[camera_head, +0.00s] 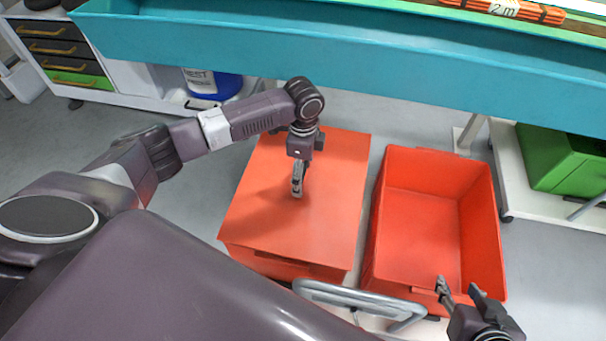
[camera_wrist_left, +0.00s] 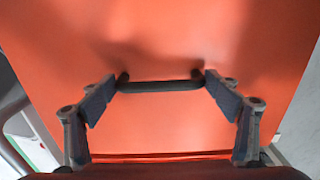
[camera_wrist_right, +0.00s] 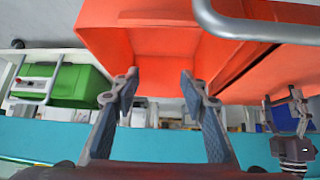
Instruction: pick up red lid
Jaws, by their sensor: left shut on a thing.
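The red lid (camera_head: 325,220) is a flat orange-red sheet lying over the left red box (camera_head: 270,264), covering its top. It fills most of the left wrist view (camera_wrist_left: 160,45). A black bar handle (camera_wrist_left: 160,86) on the lid spans between my left fingertips. My left gripper (camera_head: 298,193) points down at the middle of the lid and is shut on this handle, one finger at each end; it also shows in the left wrist view (camera_wrist_left: 160,88). My right gripper (camera_head: 461,287) is open and empty near the front right corner of the open box; its spread fingers show in the right wrist view (camera_wrist_right: 160,80).
An open, empty red box (camera_head: 430,165) stands right of the lidded one. A grey metal handle bar (camera_head: 360,298) runs in front of both. A long teal trough (camera_head: 330,50) crosses behind. A green box (camera_head: 565,160) is at right, drawers (camera_head: 55,48) at far left.

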